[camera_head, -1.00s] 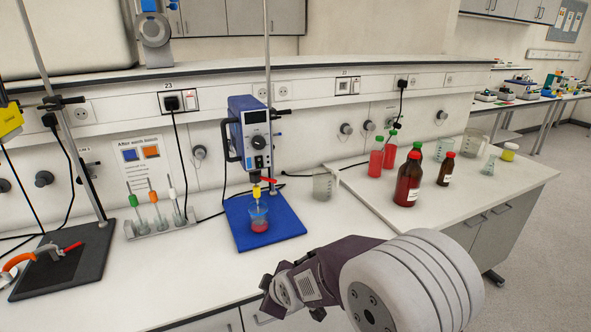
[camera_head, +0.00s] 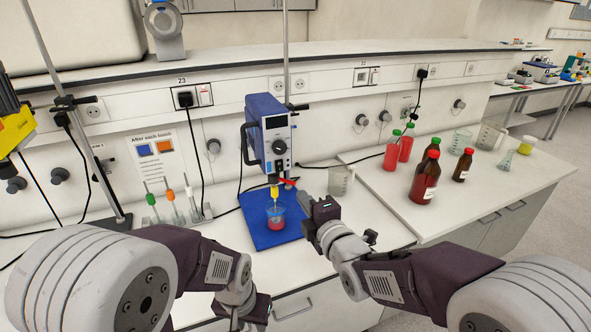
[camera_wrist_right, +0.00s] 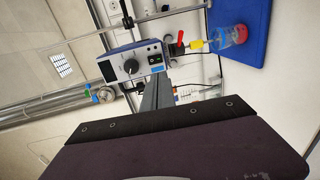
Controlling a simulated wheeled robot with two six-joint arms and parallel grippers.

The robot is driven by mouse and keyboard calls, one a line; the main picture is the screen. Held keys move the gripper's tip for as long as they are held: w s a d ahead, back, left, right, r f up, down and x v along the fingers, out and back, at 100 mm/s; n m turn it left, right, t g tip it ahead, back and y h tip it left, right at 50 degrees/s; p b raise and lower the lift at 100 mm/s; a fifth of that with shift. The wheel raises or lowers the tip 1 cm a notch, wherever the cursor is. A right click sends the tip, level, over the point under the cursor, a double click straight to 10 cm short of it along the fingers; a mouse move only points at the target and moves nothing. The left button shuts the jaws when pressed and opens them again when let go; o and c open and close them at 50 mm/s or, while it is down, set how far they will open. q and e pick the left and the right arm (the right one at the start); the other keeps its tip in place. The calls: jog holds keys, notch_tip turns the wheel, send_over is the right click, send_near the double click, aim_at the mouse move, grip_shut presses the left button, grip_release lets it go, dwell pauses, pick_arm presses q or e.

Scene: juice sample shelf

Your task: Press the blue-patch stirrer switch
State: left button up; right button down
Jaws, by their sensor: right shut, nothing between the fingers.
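The blue stirrer (camera_head: 271,137) hangs on a metal stand at the back of the bench, above a blue base plate (camera_head: 262,240). Its front has a dark display, a round knob and small dark switches, clearer in the right wrist view (camera_wrist_right: 135,62).
A sign with blue and orange patches (camera_head: 157,150) is on the back panel. A rack of colored-cap tools (camera_head: 172,208) stands left. An empty beaker (camera_head: 340,181) and several red bottles (camera_head: 425,178) stand right. A cable hangs behind the stirrer.

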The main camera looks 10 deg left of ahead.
jog(key=shift+s+a, duration=0.15)
jog(key=p, duration=0.5)
send_near(280, 171)
jog(key=x, duration=0.6)
jog(key=shift+r, duration=0.15)
jog(key=shift+w+a, duration=0.3)
jog(key=shift+w, duration=0.05)
